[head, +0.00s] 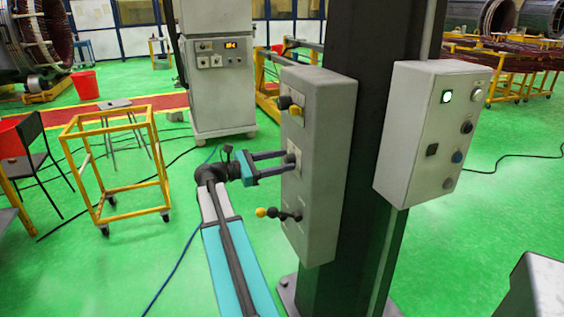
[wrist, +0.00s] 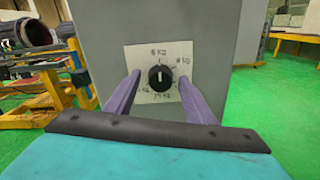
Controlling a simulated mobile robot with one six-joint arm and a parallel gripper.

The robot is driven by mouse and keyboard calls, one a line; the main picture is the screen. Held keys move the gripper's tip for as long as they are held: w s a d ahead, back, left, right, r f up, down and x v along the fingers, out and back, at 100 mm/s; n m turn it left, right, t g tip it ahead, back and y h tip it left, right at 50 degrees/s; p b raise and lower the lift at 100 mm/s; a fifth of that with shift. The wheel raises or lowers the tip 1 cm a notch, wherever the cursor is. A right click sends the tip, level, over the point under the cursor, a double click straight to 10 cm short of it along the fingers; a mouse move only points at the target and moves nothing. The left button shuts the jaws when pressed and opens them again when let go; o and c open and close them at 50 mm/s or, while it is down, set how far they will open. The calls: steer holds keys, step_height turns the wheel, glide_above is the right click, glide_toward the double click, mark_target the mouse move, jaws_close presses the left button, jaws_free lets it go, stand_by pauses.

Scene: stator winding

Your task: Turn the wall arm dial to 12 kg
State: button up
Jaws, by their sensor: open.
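The dial is a round black knob (wrist: 160,78) on a pale label plate (wrist: 147,55) on the grey box's face. Its white pointer mark stands about straight up, toward the "8 kg" label. Labels also sit at upper right, lower left and below; they are too blurred to read surely. In the head view the dial (head: 291,158) is the middle control on the grey box (head: 325,150), partly behind the fingertips. My gripper (head: 283,162) is open in front of it. In the wrist view its fingers stand either side of the knob, with gaps showing; contact cannot be told.
Above the dial is a yellow-and-black knob (head: 287,103), and below it a lever with a yellow ball (head: 262,212). A dark column (head: 370,130) stands behind the box. A white control box (head: 415,130) hangs to the right. A yellow cart (head: 115,213) stands on the left.

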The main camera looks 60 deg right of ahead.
steer(key=shift+s+d, duration=0.25)
steer(key=shift+d, duration=0.05)
steer(key=c, duration=1)
steer(key=shift+a, duration=0.4)
steer(key=shift+c, duration=0.3)
steer(key=shift+d, duration=0.3)
